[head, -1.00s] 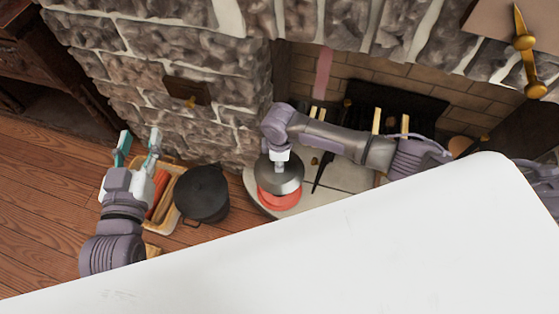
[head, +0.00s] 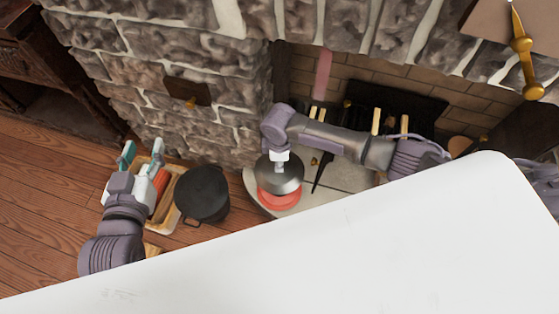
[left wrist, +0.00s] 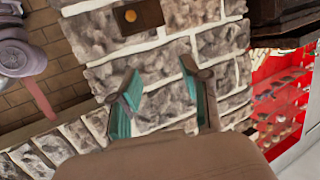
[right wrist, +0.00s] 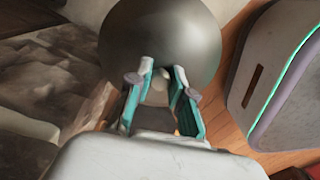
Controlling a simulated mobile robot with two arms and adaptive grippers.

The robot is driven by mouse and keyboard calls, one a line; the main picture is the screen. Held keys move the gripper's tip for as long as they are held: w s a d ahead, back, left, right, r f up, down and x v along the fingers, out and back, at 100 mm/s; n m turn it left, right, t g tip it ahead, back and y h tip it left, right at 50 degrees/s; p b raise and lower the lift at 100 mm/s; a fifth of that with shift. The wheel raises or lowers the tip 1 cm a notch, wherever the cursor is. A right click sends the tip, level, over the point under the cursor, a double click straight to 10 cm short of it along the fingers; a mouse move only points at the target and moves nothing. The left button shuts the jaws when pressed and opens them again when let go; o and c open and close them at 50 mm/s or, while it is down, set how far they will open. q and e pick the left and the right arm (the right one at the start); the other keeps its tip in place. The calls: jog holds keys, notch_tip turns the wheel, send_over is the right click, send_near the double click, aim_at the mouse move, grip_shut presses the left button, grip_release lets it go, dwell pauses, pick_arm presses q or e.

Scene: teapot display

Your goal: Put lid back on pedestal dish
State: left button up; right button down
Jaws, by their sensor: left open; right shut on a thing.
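A dark grey metal lid (head: 279,178) is held by my right gripper (head: 279,158) over a red round dish (head: 280,200). The lid covers the back part of the dish in the head view, and I cannot tell whether they touch. In the right wrist view the lid (right wrist: 160,40) fills the top centre, with its pale knob (right wrist: 158,84) between the teal fingers of my right gripper (right wrist: 163,85). The dish's pedestal is hidden. My left gripper (head: 142,165) is open and empty at the left; its teal fingers (left wrist: 160,105) stand apart in the left wrist view.
A black pot (head: 202,193) stands on the wooden floor between the dish and my left gripper. A light wooden tray (head: 172,200) with orange items lies beside my left gripper. A stone fireplace wall (head: 190,70) rises behind. A white surface (head: 350,245) fills the front.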

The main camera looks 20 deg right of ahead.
pick_arm(q)
jog(key=shift+f, duration=0.1)
jog(key=shift+s+a+f+g, duration=0.1)
jog(key=shift+s+f+g, duration=0.1)
jog(key=shift+g, duration=0.1)
jog(key=shift+f, duration=0.15)
dwell(0.4)
pick_arm(e)
jog(key=c, duration=1)
grip_release()
jog(key=shift+o, duration=0.5)
jog(key=o, duration=0.4)
pick_arm(q)
jog(key=shift+f, duration=0.1)
